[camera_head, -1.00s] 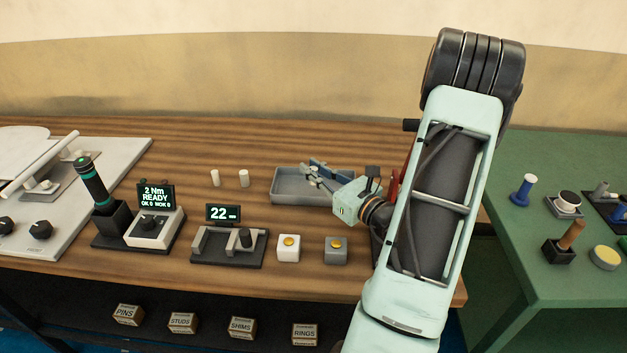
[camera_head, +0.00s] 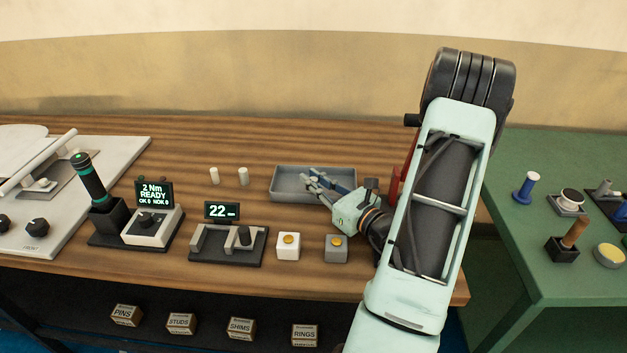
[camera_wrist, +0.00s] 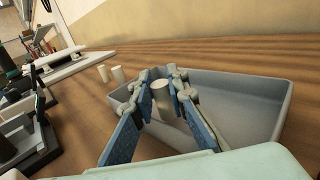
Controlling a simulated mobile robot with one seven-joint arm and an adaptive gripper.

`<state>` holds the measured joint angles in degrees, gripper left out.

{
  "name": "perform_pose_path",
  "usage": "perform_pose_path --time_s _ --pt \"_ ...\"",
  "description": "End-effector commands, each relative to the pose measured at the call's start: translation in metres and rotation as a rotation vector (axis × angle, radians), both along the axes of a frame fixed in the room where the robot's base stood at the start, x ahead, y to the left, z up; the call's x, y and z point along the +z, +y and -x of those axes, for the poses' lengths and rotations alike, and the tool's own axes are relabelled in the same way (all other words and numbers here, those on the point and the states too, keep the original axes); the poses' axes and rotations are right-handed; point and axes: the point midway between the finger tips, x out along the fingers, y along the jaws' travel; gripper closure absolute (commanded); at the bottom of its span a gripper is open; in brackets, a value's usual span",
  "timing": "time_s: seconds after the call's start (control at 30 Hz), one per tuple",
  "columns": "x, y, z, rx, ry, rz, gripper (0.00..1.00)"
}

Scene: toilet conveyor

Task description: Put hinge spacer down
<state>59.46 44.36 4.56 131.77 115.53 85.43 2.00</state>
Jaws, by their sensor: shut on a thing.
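My gripper (camera_wrist: 161,78) is shut on a pale, upright cylinder, the hinge spacer (camera_wrist: 161,97), seen between its blue fingers in the wrist view. Whether the spacer touches the tray floor cannot be told.
Two pale cylinders (camera_head: 214,175) (camera_head: 243,176) stand on the wooden bench left of the tray. In front are a gauge with a "22" display (camera_head: 222,211), a white button box (camera_head: 288,247) and a grey button box (camera_head: 336,249). Bare bench lies behind the tray.

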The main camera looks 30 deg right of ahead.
Motion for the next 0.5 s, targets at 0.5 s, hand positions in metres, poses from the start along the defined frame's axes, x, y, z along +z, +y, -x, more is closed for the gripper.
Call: perform_pose_path --time_s 0.5 --pt "-0.0013 0.0010 0.0009 -0.001 0.006 -0.006 0.69"
